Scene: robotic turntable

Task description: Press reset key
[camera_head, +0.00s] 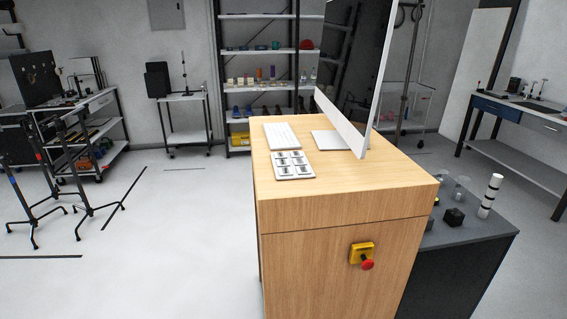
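A white key pad (292,165) with several large grey keys lies flat on top of the wooden cabinet (345,192), near its left edge. The labels on the keys are too small to read, so I cannot tell which one is the reset key. A white keyboard (281,136) lies just behind the pad. A red round button (367,265) on a yellow box (361,252) is fixed to the cabinet's front face. My gripper is not in view.
A large monitor (358,70) stands on the cabinet to the right of the pad. A dark table (465,238) with small items and a striped post (490,196) adjoins the cabinet's right side. Open floor (180,240) lies left, with black stands (75,180) farther left.

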